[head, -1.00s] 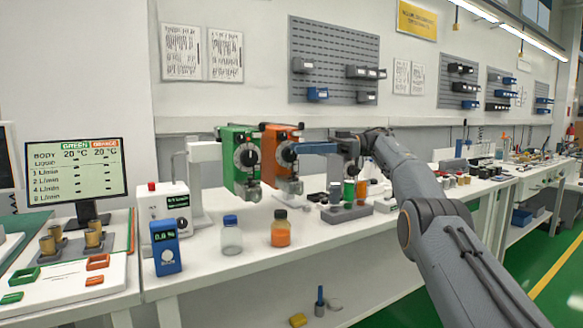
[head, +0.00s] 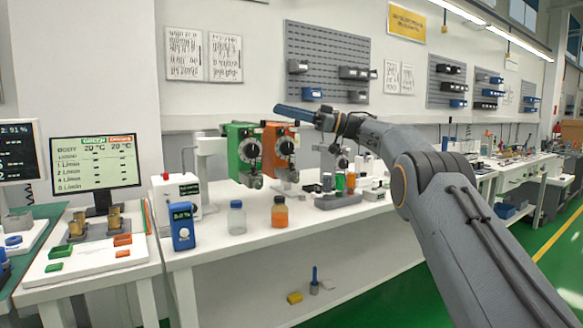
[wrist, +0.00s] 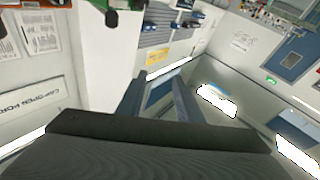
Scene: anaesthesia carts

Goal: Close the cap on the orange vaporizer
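The orange vaporizer (head: 269,141) hangs beside the green vaporizer (head: 236,141) on the bench stand. It has a round dial (head: 285,147) on its front and a metal filler part (head: 289,174) below. Whether its cap is open or shut is too small to tell. My gripper (head: 279,109) is raised just above the top of the orange vaporizer, its blue fingers pointing left and apart from it. In the wrist view my gripper's two fingers (wrist: 158,80) stand apart with nothing between them.
A clear bottle with a blue cap (head: 236,218) and an orange bottle (head: 280,212) stand in front of the vaporizers. A grey rack with small bottles (head: 338,200) is to the right. A blue meter (head: 182,227) and a screen (head: 95,165) are left.

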